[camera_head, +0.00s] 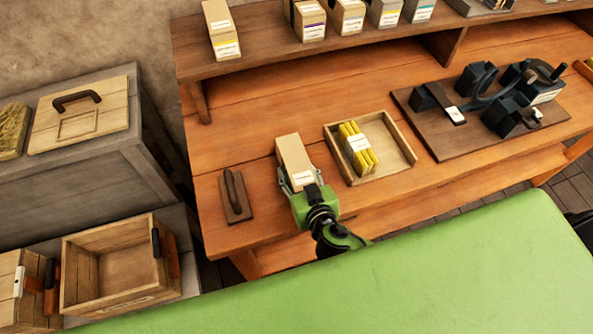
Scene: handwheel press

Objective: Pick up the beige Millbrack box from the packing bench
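A beige box (294,154) with a white label stands near the front edge of the wooden packing bench (240,153). Its label is too small to read. My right gripper (300,179), with a green body, is at the near end of this box. Its fingers lie along the box's two sides, close against them. I cannot tell whether they press on it, or whether the box is clear of the bench top. My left gripper is not in view.
A wooden tray (407,153) with yellow packs (355,147) stands right of the box. A dark-handled wooden block (236,196) lies left of it. A black press (500,100) on a board is at the right. Several labelled boxes (221,30) stand on the raised shelf (270,61). An open crate (115,265) is at lower left.

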